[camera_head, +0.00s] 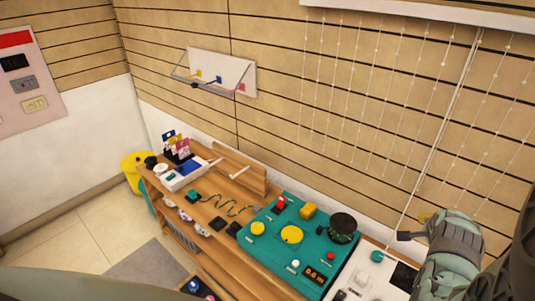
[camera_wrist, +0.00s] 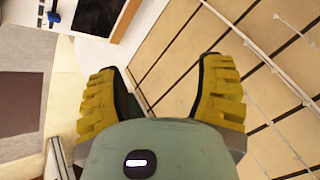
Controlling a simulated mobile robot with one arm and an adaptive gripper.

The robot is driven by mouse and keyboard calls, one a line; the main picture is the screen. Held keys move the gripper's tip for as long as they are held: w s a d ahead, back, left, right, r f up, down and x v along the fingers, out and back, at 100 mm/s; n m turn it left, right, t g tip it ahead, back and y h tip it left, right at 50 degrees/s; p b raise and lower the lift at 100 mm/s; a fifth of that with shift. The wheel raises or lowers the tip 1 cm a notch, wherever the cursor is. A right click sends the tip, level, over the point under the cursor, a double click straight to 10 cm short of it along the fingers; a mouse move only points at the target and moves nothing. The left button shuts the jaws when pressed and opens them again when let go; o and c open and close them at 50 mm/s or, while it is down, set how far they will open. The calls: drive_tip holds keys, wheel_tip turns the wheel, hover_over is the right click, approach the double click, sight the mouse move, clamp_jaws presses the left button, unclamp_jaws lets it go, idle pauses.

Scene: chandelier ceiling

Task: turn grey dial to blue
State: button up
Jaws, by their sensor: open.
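No grey dial can be told for certain. A white wall board (camera_head: 235,78) carries small yellow (camera_head: 197,73), blue (camera_head: 218,80) and pink (camera_head: 241,86) squares, with a small dark part (camera_head: 194,85) below the yellow one. A thin frame stands out in front of this board. My gripper (camera_head: 427,217) is at the right of the head view, in front of the slatted wall and far from the board. In the wrist view its two yellow-padded fingers (camera_wrist: 160,75) are spread apart with nothing between them.
A wooden bench (camera_head: 258,203) runs along the wall. It bears a teal panel (camera_head: 270,255) with yellow round parts, a black pot-like thing (camera_head: 343,227) and a white box (camera_head: 183,176). Hanging strings (camera_head: 385,100) cover the right wall. The floor at left (camera_head: 75,235) is clear.

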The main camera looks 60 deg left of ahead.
drive_tip(key=shift+w+d+r+t+p, duration=0.1)
drive_tip(key=shift+w+r+t+p, duration=0.25)
drive_tip(key=shift+r, duration=0.4)
drive_tip(key=shift+w+d+r+t+p, duration=0.1)
drive_tip(key=shift+w+r+t+p, duration=0.2)
drive_tip(key=shift+r, duration=0.4)
drive_tip(key=shift+w+d+r+t+p, duration=0.1)
drive_tip(key=shift+w+r+t+p, duration=0.2)
drive_tip(key=shift+r, duration=0.45)
